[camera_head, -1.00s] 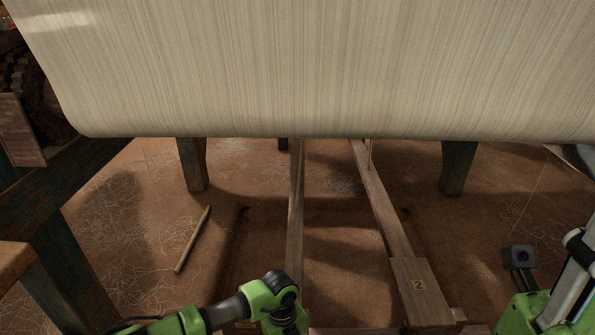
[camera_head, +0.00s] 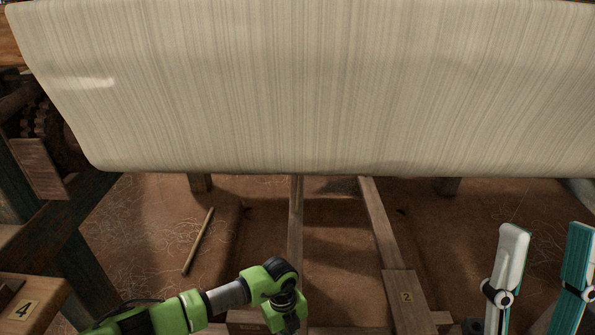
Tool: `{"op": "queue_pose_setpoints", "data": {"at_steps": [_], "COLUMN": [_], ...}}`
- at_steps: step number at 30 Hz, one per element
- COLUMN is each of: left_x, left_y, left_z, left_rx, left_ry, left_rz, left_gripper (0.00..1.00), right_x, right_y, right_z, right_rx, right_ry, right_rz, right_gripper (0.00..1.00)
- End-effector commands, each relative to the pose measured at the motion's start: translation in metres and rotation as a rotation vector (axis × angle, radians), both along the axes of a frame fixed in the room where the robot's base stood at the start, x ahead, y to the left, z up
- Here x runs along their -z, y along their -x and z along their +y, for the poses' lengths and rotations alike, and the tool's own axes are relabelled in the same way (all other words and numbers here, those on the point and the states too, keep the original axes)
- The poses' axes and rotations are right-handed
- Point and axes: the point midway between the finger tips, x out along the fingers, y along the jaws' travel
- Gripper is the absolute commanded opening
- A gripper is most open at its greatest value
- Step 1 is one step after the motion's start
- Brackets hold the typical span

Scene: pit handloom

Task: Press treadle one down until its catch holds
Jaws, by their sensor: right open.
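Treadle one's narrow wooden beam (camera_head: 296,215) runs forward under the cloth, left of the other treadle. A wooden board (camera_head: 240,318) at its near end, low in the picture, is mostly covered by my left arm, and its label is unreadable. Whether it is pressed or its catch holds cannot be told. My left arm's green wrist is bent downward over this end; its gripper is out of the picture. My right gripper (camera_head: 543,235) is open and empty at the lower right, fingers upward, well clear of the treadles.
Treadle two (camera_head: 407,300), marked 2, lies to the right. The pale striped cloth (camera_head: 320,85) fills the top. A dark timber frame (camera_head: 75,245) and a block marked 4 (camera_head: 38,300) stand at the left. A thin stick (camera_head: 198,241) lies on the brown floor.

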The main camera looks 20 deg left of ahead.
Motion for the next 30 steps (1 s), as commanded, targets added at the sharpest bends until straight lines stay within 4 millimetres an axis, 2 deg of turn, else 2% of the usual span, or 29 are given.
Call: {"op": "queue_pose_setpoints", "data": {"at_steps": [3,14,21,30], "left_x": [-0.012,-0.021,-0.029,-0.038], "left_y": [0.0,0.0,-0.001,-0.001], "left_z": [0.0,0.0,0.0,0.0], "left_rx": [0.0,0.0,0.0,0.0], "left_ry": [-0.001,-0.001,-0.001,0.0], "left_rz": [-0.001,-0.001,-0.001,-0.001], "left_gripper": [0.0,0.0,0.0,0.0], "right_x": [-0.001,0.036,0.065,0.108], "right_y": [-0.018,-0.066,-0.091,-0.113], "right_z": [0.004,0.013,0.016,0.016], "right_rx": [0.004,0.02,0.028,0.041], "right_ry": [0.027,0.108,0.161,0.223], "right_rz": [0.086,0.353,0.531,0.752], "right_gripper": [0.42,0.42,0.42,0.42]}}
